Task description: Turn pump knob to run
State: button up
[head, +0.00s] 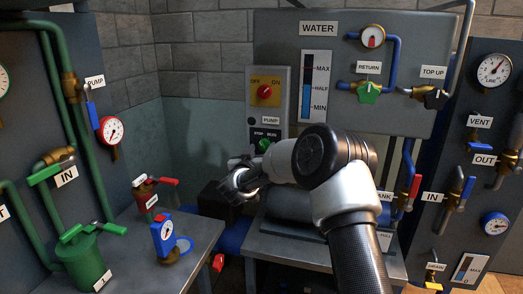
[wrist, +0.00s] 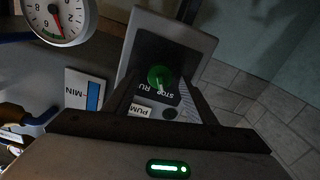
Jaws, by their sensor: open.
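The pump knob is a small green knob (head: 265,145) low on the grey pump panel (head: 282,78), beside a black STOP/RUN plate. In the wrist view the green knob (wrist: 159,76) appears upside down, with the plate's lettering beside it. A pale mark shows on the knob, but I cannot tell which word it points to. My gripper (head: 236,180) is below and left of the knob in the head view. In the wrist view its two dark fingers (wrist: 160,92) are open and empty, with the knob seen between them. How far the tips are from it is unclear.
A red knob on yellow (head: 265,91), marked OFF/ON, sits above on the same panel. The WATER board (head: 345,60) with level scale, gauge and valves is right. A grey bench (head: 150,250) with a green canister (head: 84,262) and blue gauge (head: 165,235) is left.

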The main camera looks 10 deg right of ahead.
jog(key=shift+w+d, duration=0.1)
jog(key=shift+w, duration=0.25)
jog(key=c, duration=1)
jog(key=shift+c, duration=0.2)
